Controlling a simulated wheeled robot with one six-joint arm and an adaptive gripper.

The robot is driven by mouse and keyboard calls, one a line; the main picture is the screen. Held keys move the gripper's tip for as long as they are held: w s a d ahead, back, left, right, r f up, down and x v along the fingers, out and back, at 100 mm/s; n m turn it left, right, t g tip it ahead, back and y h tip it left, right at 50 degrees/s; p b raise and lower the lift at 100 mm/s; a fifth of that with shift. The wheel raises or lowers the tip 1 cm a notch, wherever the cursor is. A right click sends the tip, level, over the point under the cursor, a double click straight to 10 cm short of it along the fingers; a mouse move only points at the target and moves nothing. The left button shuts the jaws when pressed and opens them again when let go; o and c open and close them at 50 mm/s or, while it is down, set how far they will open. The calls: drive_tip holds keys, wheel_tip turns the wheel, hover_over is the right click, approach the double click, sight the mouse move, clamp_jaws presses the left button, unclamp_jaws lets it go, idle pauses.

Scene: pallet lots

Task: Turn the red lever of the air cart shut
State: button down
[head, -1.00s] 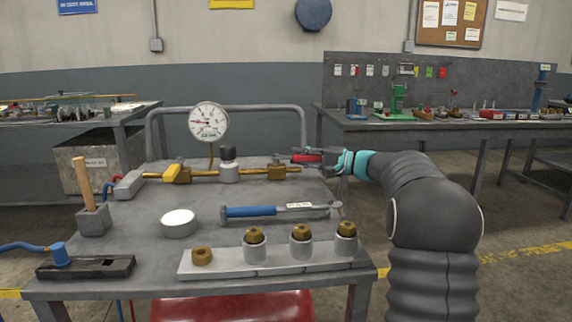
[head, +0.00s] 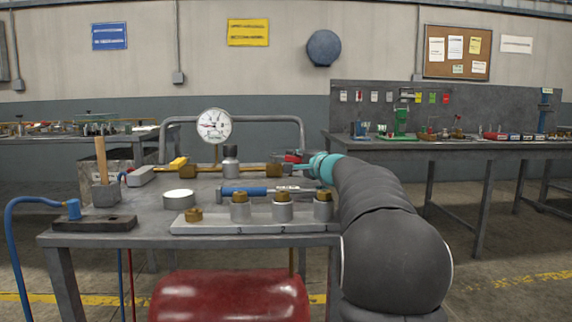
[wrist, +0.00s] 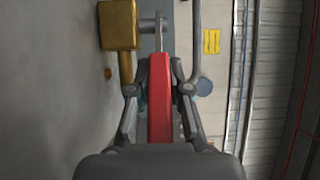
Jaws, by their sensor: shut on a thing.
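The red lever (wrist: 160,100) runs up the middle of the wrist view, with a metal link at its far end beside the brass valve block (wrist: 117,25). My gripper (wrist: 160,90) has one finger on each side of the lever and is shut on it. In the head view, the red lever (head: 293,157) shows as a small patch at the right end of the brass pipe on the cart (head: 130,238). My gripper (head: 307,161) is there, small and partly hidden by my arm.
A pressure gauge (head: 214,126) stands over the pipe, near a yellow handle (head: 178,163). A blue-handled tool (head: 243,192) and a grey block with brass fittings (head: 250,227) lie in front. A red tank (head: 230,297) sits below. A bench (head: 450,150) stands behind right.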

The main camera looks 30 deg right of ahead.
drive_tip(key=shift+a, duration=0.1)
drive_tip(key=c, duration=1.1)
unclamp_jaws()
drive_tip(key=shift+w, duration=0.1)
drive_tip(key=shift+s, duration=0.2)
drive_tip(key=shift+s+d, duration=0.2)
drive_tip(key=shift+s, duration=0.1)
drive_tip(key=s, duration=0.7)
drive_tip(key=s+d, duration=0.1)
drive_tip(key=s, duration=0.3)
